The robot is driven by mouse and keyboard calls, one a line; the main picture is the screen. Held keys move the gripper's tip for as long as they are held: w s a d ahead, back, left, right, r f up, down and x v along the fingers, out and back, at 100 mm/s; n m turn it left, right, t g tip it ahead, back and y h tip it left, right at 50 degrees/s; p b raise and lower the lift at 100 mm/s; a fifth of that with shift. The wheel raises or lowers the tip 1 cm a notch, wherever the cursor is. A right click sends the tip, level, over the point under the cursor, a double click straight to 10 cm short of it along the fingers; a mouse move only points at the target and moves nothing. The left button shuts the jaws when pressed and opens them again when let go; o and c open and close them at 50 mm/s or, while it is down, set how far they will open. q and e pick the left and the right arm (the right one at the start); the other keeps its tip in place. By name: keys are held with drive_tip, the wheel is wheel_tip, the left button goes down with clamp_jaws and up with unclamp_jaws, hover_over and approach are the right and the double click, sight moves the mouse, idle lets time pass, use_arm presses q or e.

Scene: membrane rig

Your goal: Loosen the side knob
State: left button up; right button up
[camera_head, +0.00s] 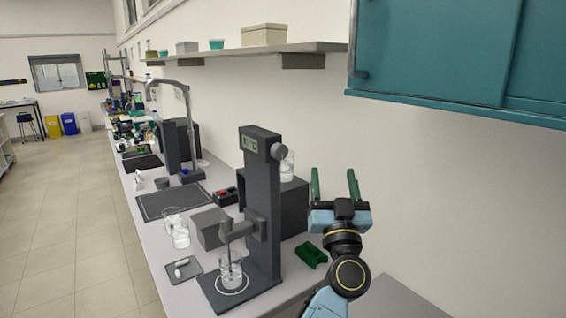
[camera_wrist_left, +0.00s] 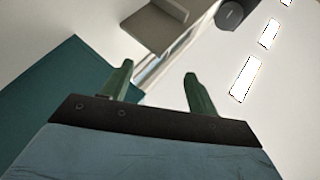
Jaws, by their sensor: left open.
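The rig is a dark grey column (camera_head: 262,205) with a small display near its top, standing on the bench. The side knob (camera_head: 278,151) is a grey round piece on the right side of the column's head. My left gripper (camera_head: 333,171) is open and empty, with its green fingers pointing up. In the picture it is right of the knob and a little lower, clearly apart from it. Its fingers also show in the left wrist view (camera_wrist_left: 159,72), with nothing between them. I cannot make out the knob in that view. My right gripper is not in view.
A glass beaker (camera_head: 231,276) stands on the rig's base under its arm. A green holder (camera_head: 311,255) lies on the bench right of the column. A teal cabinet (camera_head: 440,50) hangs at upper right, and a shelf (camera_head: 250,51) runs along the wall.

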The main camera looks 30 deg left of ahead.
sight(282, 154)
use_arm(q)
drive_tip(key=w+a+n+g+y, duration=0.1)
drive_tip(key=w+a+n+g, duration=0.1)
drive_tip(key=a+g, duration=0.2)
drive_tip(key=w+a+r+n+g+y+p, duration=0.1)
drive_tip(key=a+n+g, duration=0.1)
drive_tip(key=a+g, duration=0.3)
drive_tip(key=w+a+n+g+y+p, duration=0.1)
drive_tip(key=w+a+n+g, duration=0.1)
drive_tip(key=a+g, duration=0.3)
drive_tip(key=shift+r+x, duration=0.2)
drive_tip(key=shift+x, duration=0.65)
drive_tip(key=shift+c, duration=0.5)
drive_tip(key=c, duration=0.9)
drive_tip(key=shift+p, duration=0.3)
